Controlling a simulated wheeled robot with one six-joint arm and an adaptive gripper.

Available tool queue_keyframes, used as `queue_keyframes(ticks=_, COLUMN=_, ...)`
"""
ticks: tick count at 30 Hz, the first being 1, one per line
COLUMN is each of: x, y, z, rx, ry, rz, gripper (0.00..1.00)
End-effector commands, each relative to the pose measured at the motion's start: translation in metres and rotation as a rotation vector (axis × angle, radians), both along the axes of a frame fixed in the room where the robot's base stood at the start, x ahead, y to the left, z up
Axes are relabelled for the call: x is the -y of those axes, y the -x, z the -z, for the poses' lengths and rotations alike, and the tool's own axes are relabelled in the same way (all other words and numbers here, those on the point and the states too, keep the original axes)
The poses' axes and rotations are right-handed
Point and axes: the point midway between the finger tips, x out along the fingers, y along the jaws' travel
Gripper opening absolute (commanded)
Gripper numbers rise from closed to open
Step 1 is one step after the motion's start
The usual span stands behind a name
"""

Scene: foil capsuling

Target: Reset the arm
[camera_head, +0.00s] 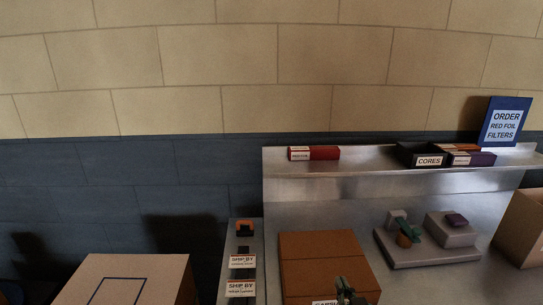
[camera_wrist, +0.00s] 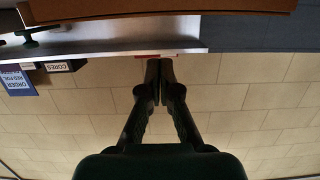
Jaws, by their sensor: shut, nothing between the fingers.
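My gripper (camera_wrist: 159,66) shows from behind in the wrist view, its two dark fingers together at the tips with nothing between them. That view is upside down, and the fingers point toward the shelf edge and wall. In the head view a dark part of my gripper (camera_head: 346,290) shows at the bottom edge, in front of a closed brown cardboard box (camera_head: 325,258). Whether it touches the box cannot be told.
A steel bench (camera_head: 390,215) has a shelf with a red box (camera_head: 314,153), a CORES bin (camera_head: 424,157) and an order sign (camera_head: 505,122). A grey fixture (camera_head: 430,245) stands right. Another box (camera_head: 125,280) is left; label strips (camera_head: 241,262) lie between. Space above is clear.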

Motion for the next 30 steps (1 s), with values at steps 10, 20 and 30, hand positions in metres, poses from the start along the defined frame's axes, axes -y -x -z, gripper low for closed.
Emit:
queue_keyframes(ticks=10, x=-0.001, y=0.095, z=0.082, rx=-0.027, ry=-0.001, rz=0.001, gripper=0.0)
queue_keyframes(ticks=20, x=-0.001, y=0.196, z=0.124, rx=-0.04, ry=-0.001, rz=0.001, gripper=0.0)
queue_keyframes(ticks=30, x=-0.002, y=0.302, z=0.136, rx=-0.057, ry=0.0, rz=0.001, gripper=0.0)
